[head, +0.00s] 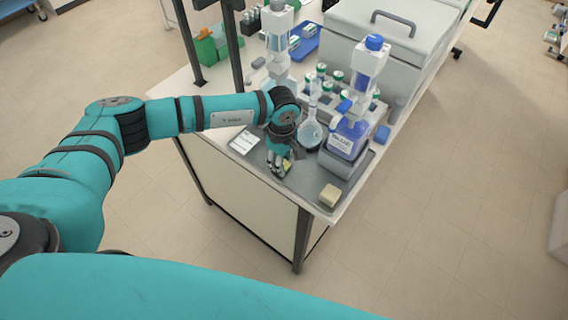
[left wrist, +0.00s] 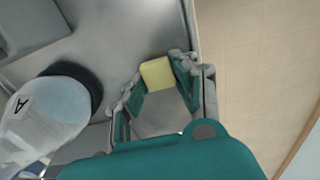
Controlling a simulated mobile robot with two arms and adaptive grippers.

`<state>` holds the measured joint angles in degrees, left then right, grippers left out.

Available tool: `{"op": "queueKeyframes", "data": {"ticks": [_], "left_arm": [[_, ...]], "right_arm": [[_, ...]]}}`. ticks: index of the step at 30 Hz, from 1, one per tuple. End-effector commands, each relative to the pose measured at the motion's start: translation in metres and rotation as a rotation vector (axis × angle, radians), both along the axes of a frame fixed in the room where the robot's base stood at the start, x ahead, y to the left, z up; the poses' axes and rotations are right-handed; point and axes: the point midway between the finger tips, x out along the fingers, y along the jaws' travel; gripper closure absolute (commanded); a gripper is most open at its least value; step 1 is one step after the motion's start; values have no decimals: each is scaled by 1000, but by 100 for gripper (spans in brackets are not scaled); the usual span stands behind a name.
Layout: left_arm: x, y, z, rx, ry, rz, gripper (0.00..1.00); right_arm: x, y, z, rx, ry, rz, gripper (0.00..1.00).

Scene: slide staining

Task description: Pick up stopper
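My left gripper (head: 278,168) points down over the front part of the grey bench mat. In the left wrist view, a small pale yellow block-like piece (left wrist: 157,73), apparently the stopper, lies between the fingertips of the left gripper (left wrist: 157,78). Its sides appear level with both fingertips. I cannot tell whether the fingers press on it or only stand beside it. In the head view only a bit of yellow (head: 287,165) shows beside the fingers. My right gripper is in neither view.
A round flask (head: 311,132) stands close behind the gripper; a flask with a black ring (left wrist: 55,105) shows in the left wrist view. A blue-labelled bottle (head: 348,136) stands to the right. A beige block (head: 330,195) lies near the bench corner. A white card (head: 243,142) lies left.

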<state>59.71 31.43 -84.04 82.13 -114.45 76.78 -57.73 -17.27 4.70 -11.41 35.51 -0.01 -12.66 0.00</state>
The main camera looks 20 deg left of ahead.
Motion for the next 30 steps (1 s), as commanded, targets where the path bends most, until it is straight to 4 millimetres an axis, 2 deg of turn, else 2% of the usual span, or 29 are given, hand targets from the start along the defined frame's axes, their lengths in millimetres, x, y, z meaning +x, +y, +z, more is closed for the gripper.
{"op": "queueKeyframes", "data": {"ticks": [3, 16, 20, 24, 30], "left_arm": [[0, 0, 0, 0, 0, 0, 87], [1, 0, 3, -2, -2, 1, 87], [1, 0, 12, -1, -3, 1, 87], [2, 0, 31, -1, -6, -2, 87], [-36, 24, 35, 1, 0, 0, 87]], "right_arm": [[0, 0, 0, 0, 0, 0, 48], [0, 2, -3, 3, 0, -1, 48], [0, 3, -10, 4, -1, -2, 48], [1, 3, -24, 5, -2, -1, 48], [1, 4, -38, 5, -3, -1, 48]]}}
